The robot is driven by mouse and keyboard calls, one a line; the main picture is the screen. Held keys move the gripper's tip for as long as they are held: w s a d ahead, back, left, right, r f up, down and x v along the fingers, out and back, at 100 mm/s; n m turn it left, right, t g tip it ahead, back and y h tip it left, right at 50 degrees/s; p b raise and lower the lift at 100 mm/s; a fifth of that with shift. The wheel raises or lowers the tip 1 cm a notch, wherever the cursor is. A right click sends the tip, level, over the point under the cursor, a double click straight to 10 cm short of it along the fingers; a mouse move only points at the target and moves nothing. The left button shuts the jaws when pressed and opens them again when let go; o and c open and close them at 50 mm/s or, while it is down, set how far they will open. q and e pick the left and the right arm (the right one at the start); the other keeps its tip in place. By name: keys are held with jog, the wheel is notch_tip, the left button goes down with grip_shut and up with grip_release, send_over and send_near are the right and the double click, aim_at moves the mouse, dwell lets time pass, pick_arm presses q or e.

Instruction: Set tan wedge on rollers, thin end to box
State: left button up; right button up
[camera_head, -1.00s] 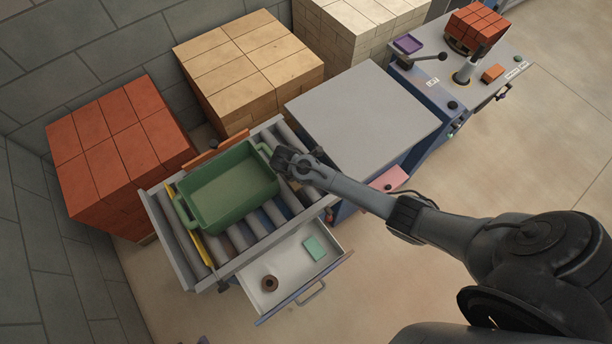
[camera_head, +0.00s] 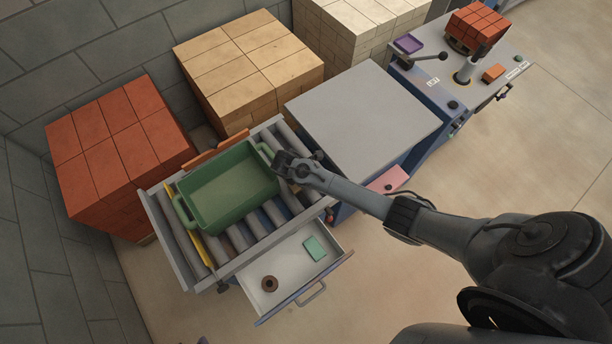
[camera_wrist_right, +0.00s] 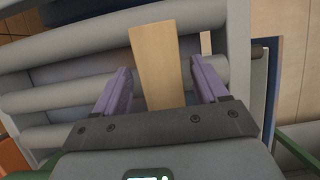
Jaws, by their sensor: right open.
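The tan wedge (camera_wrist_right: 158,65) lies on the grey rollers in the right wrist view, between the two purple fingers of my right gripper (camera_wrist_right: 158,82). The fingers are open, with a gap on each side of the wedge. I cannot tell which end is thin.
An open drawer (camera_head: 285,262) below the rollers holds a brown ring (camera_head: 270,283) and a green block (camera_head: 315,248). A grey tabletop (camera_head: 363,112) adjoins the rollers on the right. Red bricks (camera_head: 110,150) and tan bricks (camera_head: 245,65) are stacked behind.

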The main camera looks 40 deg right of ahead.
jog(key=shift+r, duration=0.1)
jog(key=shift+r, duration=0.2)
jog(key=s+p+v, duration=0.1)
jog(key=v, duration=1.1)
jog(key=s+a+m+t+y, duration=0.25)
jog(key=s+a+m, duration=0.3)
jog(key=s, duration=0.45)
jog(key=s+d+r+m+t+y, duration=0.1)
jog(key=s+r+m+y, duration=0.1)
jog(key=s+r+m, duration=0.6)
jog(key=s+m, duration=0.1)
jog(key=s, duration=0.1)
jog(key=shift+s+r+t, duration=0.35)
jog(key=shift+s, duration=0.05)
jog(key=shift+d, duration=0.15)
